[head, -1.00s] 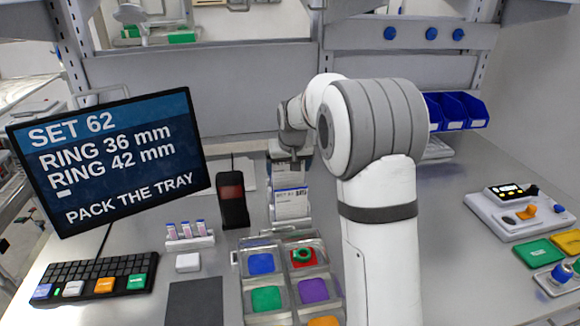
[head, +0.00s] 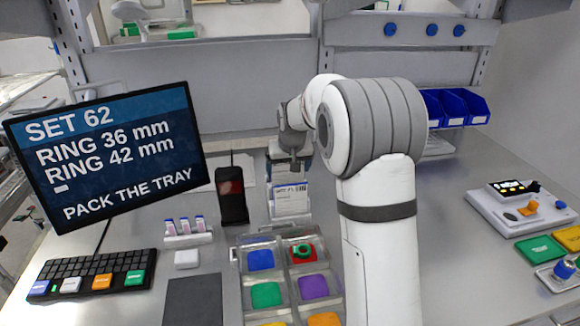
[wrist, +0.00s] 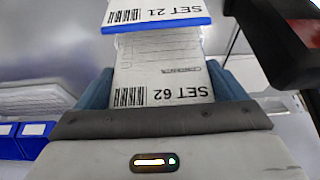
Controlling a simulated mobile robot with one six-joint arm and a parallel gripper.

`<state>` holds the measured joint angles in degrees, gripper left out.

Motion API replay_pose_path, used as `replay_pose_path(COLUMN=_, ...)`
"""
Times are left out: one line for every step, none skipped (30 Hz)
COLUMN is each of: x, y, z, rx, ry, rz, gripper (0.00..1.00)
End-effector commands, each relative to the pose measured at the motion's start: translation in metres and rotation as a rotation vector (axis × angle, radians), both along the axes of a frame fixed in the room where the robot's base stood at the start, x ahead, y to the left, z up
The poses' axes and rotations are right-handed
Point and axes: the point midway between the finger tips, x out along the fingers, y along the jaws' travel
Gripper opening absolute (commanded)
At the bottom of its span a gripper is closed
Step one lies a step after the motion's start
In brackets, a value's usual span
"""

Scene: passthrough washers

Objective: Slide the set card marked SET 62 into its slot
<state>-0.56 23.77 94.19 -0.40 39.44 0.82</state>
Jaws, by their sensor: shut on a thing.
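My gripper (wrist: 164,92) is shut on the white set card marked SET 62 (wrist: 160,70). The card lies between the two blue-grey fingers, and its print is upside down in the wrist view. Another card, marked SET 21 (wrist: 155,14), with a blue edge, shows just beyond it. In the head view my gripper (head: 295,165) is at the upright white cards (head: 290,203) at the back of the bench. The fingertips and the held card are small there, and I cannot make out the slot.
A clear-lidded tray (head: 240,262) with coloured compartments stands in front of the cards. A black handheld device (head: 231,196) stands close left. Blue bins (head: 455,108) and a white instrument (head: 515,212) are right.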

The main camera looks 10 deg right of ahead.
Motion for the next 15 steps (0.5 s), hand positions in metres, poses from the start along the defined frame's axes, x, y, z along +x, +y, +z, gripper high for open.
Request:
replay_pose_path(x=0.0, y=0.0001, z=-0.0019, rx=0.0, ry=0.0, rz=0.0, gripper=0.7)
replay_pose_path(x=0.0, y=0.0001, z=-0.0025, rx=0.0, ry=0.0, rz=0.0, gripper=0.7)
replay_pose_path(x=0.0, y=0.0001, z=-0.0034, rx=0.0, ry=0.0, rz=0.0, gripper=0.7)
replay_pose_path(x=0.0, y=0.0001, z=-0.0039, rx=0.0, ry=0.0, rz=0.0, gripper=0.7)
replay_pose_path(x=0.0, y=0.0001, z=-0.0046, rx=0.0, ry=0.0, rz=0.0, gripper=0.7)
replay_pose_path(x=-0.0001, y=0.0001, z=-0.0053, rx=0.0, ry=0.0, rz=0.0, gripper=0.7)
replay_pose_path(x=0.0, y=0.0001, z=-0.006, rx=0.0, ry=0.0, rz=0.0, gripper=0.7)
replay_pose_path(x=0.0, y=0.0001, z=-0.0065, rx=0.0, ry=0.0, rz=0.0, gripper=0.7)
replay_pose_path(x=-0.0001, y=0.0001, z=-0.0074, rx=0.0, ry=0.0, rz=0.0, gripper=0.7)
replay_pose_path(x=-0.0001, y=0.0001, z=-0.0079, rx=0.0, ry=0.0, rz=0.0, gripper=0.7)
replay_pose_path(x=0.0, y=0.0001, z=-0.0086, rx=0.0, ry=0.0, rz=0.0, gripper=0.7)
replay_pose_path(x=0.0, y=0.0001, z=-0.0093, rx=0.0, ry=0.0, rz=0.0, gripper=0.7)
replay_pose_path(x=-0.0001, y=0.0001, z=-0.01, rx=0.0, ry=0.0, rz=0.0, gripper=0.7)
replay_pose_path(x=-0.0001, y=0.0001, z=-0.0105, rx=0.0, ry=0.0, rz=0.0, gripper=0.7)
replay_pose_path(x=0.0, y=0.0001, z=-0.0114, rx=0.0, ry=0.0, rz=0.0, gripper=0.7)
